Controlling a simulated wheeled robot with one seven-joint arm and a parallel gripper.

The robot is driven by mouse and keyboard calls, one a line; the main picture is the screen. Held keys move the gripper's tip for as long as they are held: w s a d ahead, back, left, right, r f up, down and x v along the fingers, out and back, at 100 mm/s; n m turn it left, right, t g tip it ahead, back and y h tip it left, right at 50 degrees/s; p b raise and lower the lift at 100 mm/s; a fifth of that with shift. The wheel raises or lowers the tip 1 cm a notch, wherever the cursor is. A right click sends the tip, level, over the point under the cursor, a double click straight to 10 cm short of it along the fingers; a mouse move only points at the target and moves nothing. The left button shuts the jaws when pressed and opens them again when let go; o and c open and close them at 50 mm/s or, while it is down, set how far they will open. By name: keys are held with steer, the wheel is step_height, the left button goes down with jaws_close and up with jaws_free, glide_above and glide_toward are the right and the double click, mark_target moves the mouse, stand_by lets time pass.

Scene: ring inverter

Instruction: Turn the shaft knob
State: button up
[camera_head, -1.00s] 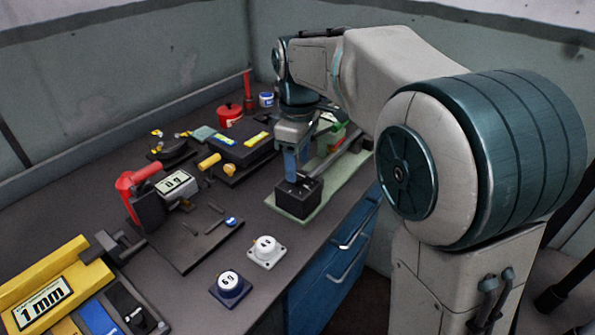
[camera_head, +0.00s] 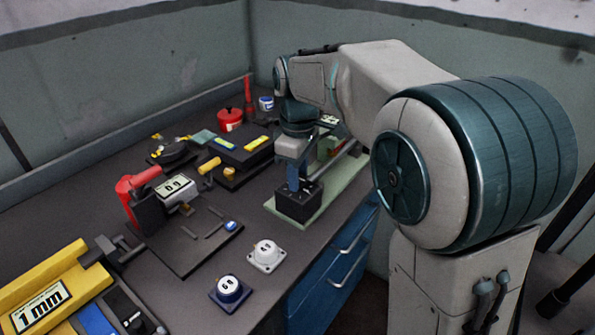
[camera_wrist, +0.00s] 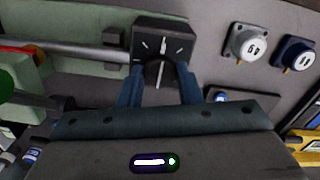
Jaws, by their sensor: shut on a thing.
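The shaft knob (camera_wrist: 158,73) is a dark, pointed piece on the face of a black box (camera_wrist: 150,27) with white dial marks. The box also shows in the head view (camera_head: 298,205), at the near end of a pale green base plate (camera_head: 323,208). My gripper (camera_wrist: 159,88) has its two blue fingers on either side of the knob and is shut on it. In the head view my gripper (camera_head: 298,183) reaches down onto the top of the box, and the knob is hidden there by the fingers.
A metal shaft (camera_wrist: 65,53) runs from the box along the plate. A white dial (camera_head: 266,254) and a blue dial (camera_head: 229,291) stand nearby on the bench. A red-handled gauge device (camera_head: 142,184) stands to the left. Bench around the dials is clear.

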steer(key=m+p, duration=0.2)
steer(key=m, duration=0.2)
steer(key=shift+r+m, duration=0.15)
steer(key=shift+m, duration=0.15)
steer(key=shift+m+p, duration=0.95)
steer(key=shift+m, duration=1.05)
steer(key=o, duration=1)
steer(key=shift+c, duration=0.2)
step_height(320, 180, up, 14)
steer(key=p, duration=0.1)
steer(key=shift+f+p, duration=0.2)
steer(key=shift+p, duration=0.1)
